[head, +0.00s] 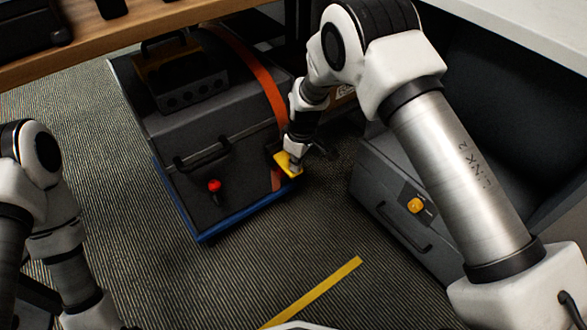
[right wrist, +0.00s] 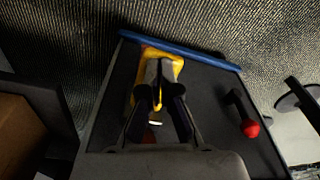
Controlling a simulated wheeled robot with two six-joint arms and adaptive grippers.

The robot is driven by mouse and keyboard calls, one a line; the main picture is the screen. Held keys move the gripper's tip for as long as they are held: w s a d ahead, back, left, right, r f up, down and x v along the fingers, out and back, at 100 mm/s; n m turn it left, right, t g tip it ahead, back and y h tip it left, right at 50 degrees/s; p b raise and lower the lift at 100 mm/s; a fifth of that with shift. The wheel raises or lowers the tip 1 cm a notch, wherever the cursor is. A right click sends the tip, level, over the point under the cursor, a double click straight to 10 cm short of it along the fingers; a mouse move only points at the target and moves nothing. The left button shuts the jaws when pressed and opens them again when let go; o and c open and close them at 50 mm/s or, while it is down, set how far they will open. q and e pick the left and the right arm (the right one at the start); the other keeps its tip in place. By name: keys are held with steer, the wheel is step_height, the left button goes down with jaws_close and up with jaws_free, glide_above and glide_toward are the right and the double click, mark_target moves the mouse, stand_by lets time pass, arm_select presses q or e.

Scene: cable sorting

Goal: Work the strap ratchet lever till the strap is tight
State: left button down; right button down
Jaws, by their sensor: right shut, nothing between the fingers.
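A large dark grey case (head: 225,165) stands on the floor with an orange strap (head: 258,72) running over its lid and down its front. A yellow ratchet lever (head: 287,166) sits on the strap low at the case's front right. It also shows in the right wrist view (right wrist: 175,63), behind my fingers. My right gripper (right wrist: 158,68) is shut and empty, its fingertips in front of the yellow lever. I cannot tell whether they touch it.
A red-knobbed lever (head: 214,186) sticks out of the case front. A blue base (head: 222,226) lies under the case. Another grey case (head: 385,195) with a yellow latch stands to the right. A wooden shelf edge (head: 130,32) overhangs at the back. The carpet in front is clear, with yellow tape (head: 315,292).

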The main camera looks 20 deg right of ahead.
step_height(320, 180, down, 4)
steer(key=shift+r+b, duration=0.2)
steer(key=shift+b, duration=0.15)
steer(key=s+d+r+p, duration=0.1)
steer(key=r, duration=0.5)
steer(key=s+d+r+p, duration=0.1)
steer(key=s+r+p, duration=0.1)
steer(key=r, duration=0.5)
steer(key=shift+d, duration=0.4)
steer(key=shift+s, duration=0.1)
stand_by(0.4)
